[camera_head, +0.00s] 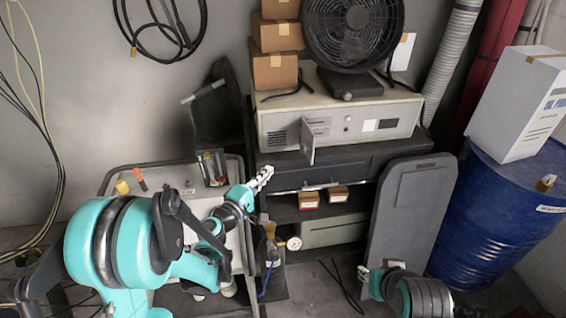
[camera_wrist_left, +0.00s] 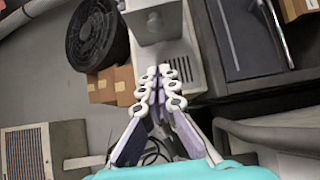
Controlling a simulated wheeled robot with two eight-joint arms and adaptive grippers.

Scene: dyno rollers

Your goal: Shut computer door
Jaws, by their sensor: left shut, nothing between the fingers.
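The computer is a beige desktop case (camera_head: 275,129) on the dark cabinet, with a fan on top. Its small front door (camera_head: 308,143) stands open, sticking out from the front panel. In the left wrist view the case (camera_wrist_left: 188,66) is behind the fingers, and the door (camera_wrist_left: 152,24) is at the top, beyond the fingertips. My left gripper (camera_head: 264,178) is shut and empty, below and left of the door and apart from it; it also shows in the left wrist view (camera_wrist_left: 160,76). My right gripper (camera_head: 363,272) is low at the right, too small to judge.
A black fan (camera_head: 353,35) and stacked cardboard boxes (camera_head: 274,70) stand on the computer. A grey panel (camera_head: 412,205) leans right of the cabinet (camera_head: 345,165), near a blue barrel (camera_head: 480,225). A cart (camera_head: 135,165) stands at the left under my left arm.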

